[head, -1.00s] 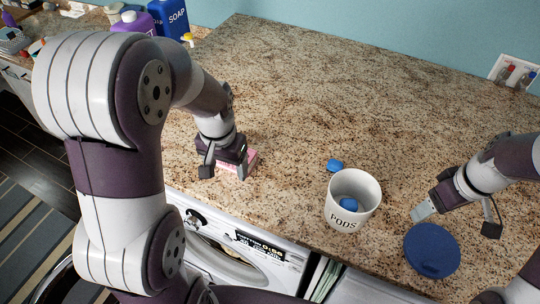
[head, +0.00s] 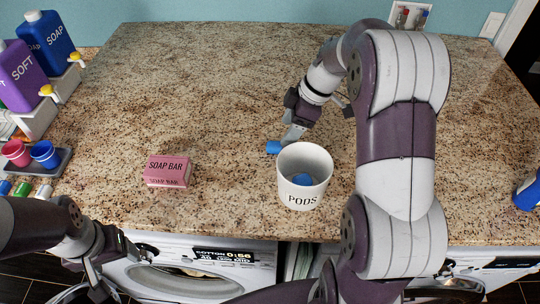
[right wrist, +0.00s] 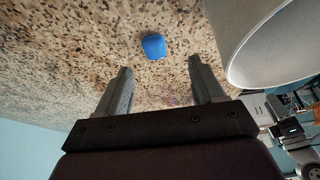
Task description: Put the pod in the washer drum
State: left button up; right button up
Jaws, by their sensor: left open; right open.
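A small blue pod (head: 273,147) lies on the granite counter just behind and left of the white PODS cup (head: 290,190). Another blue pod (head: 302,179) is inside the cup. My right gripper (head: 291,135) is open and low beside the loose pod. In the right wrist view the pod (right wrist: 154,46) lies beyond the gap between the open fingertips, not gripped, with the cup (right wrist: 262,30) close on the right. My left gripper (head: 108,272) is open and empty at the counter's front left, near the washer (head: 260,277). The drum's inside is barely visible.
A pink soap bar box (head: 168,171) sits on the counter left of the cup. Soap bottles (head: 50,42) and a tray of small cups (head: 45,165) stand at the left. My right arm covers much of the right side. The back middle counter is clear.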

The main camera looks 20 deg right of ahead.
aim_at(277, 144)
jog(key=shift+b+x, duration=0.3)
jog(key=shift+x, duration=0.7)
jog(key=f+p, duration=0.1)
jog(key=w+f+p, duration=0.1)
jog(key=p, duration=0.1)
jog(key=shift+w+a+f, duration=0.15)
jog(key=shift+a+f, duration=0.1)
jog(key=shift+a, duration=0.1)
jog(key=x, duration=0.2)
jog(key=shift+f, duration=0.3)
jog(key=c, duration=0.4)
pick_arm(q)
jog(key=shift+r, duration=0.55)
pick_arm(e)
jog(key=c, duration=0.7)
